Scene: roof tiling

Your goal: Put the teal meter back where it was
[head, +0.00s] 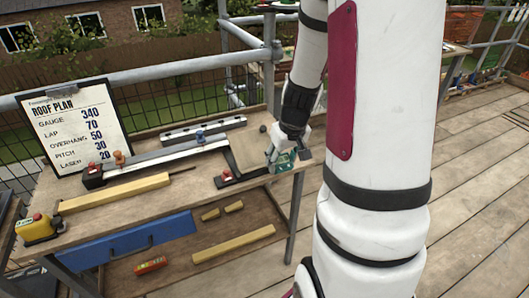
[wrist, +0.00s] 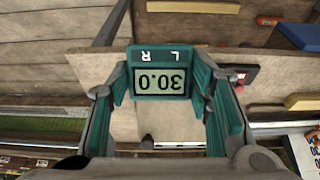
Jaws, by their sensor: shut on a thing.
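The teal meter (head: 283,161) is at the right end of the workbench (head: 150,200) in the head view, partly covered by my gripper (head: 287,150). In the wrist view the meter (wrist: 160,74) sits between the fingers of my gripper (wrist: 160,90). Its display reads 30.0 and appears upside down, with the letters L and R beside it. My gripper is shut on the meter. I cannot tell whether the meter touches the bench top or is held just above it.
A black and red tool (head: 238,177) lies just left of the meter. A long level-like bar (head: 203,129), a yellow timber strip (head: 115,193) and a yellow box (head: 38,228) lie on the bench. The roof plan board (head: 73,127) stands at the back left. Scaffold rails run behind.

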